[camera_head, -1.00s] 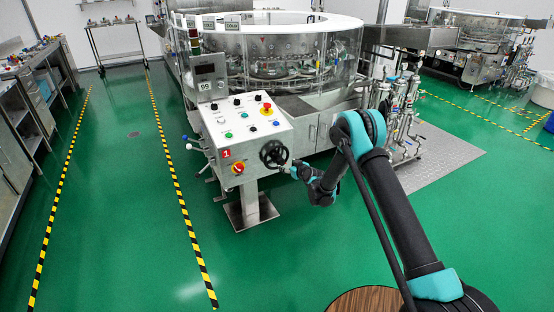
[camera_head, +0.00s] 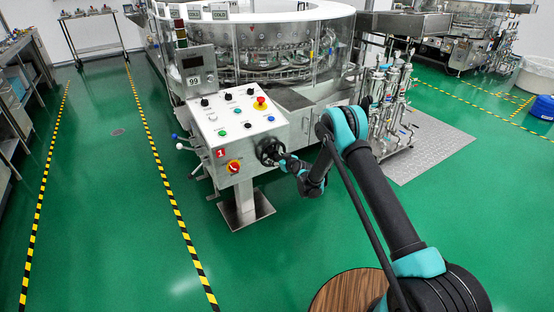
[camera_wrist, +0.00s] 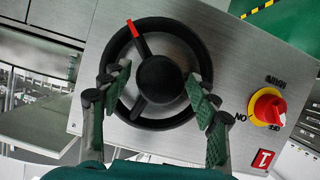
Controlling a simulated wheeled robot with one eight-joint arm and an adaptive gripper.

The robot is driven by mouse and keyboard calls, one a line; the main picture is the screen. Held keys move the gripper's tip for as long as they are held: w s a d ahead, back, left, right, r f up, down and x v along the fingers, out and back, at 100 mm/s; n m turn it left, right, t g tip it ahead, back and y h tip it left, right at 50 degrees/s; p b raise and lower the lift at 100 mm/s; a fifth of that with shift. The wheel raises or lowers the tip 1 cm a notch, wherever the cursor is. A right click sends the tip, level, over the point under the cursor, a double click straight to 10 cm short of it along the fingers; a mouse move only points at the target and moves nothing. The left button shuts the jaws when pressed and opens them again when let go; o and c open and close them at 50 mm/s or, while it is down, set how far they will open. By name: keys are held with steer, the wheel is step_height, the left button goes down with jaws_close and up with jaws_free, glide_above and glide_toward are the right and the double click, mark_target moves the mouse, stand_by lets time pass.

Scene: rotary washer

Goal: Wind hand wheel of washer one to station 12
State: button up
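Washer one's white control box (camera_head: 240,125) carries a red "1" label and a black hand wheel (camera_head: 268,150) on its front face. In the wrist view the hand wheel (camera_wrist: 145,30) faces me, with a round black hub (camera_wrist: 160,80) and a red-marked spoke (camera_wrist: 132,28) pointing up and slightly left. My gripper (camera_wrist: 160,88) is open, its green-padded fingers on either side of the hub, overlapping the rim in the picture. I cannot tell whether they touch the wheel. In the head view my gripper (camera_head: 283,160) is at the wheel, small and partly hidden.
A red-and-yellow rotary switch (camera_wrist: 268,107) sits beside the wheel; a red emergency button (camera_head: 260,102) is on top of the box. A dark display (camera_head: 192,62) above a "99" plate shows no readable number. Steel piping (camera_head: 390,110) stands right of my arm. Green floor at left is clear.

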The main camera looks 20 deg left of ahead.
jaws_close()
steer(key=shift+s+n+t+h, duration=0.1)
steer(key=shift+n+t+h, duration=0.7)
steer(key=shift+n, duration=0.7)
steer(key=shift+o, duration=0.6)
jaws_free()
steer(key=v, duration=0.7)
steer(key=shift+s+d, duration=0.15)
steer(key=shift+s, duration=0.1)
steer(key=shift+f, duration=0.1)
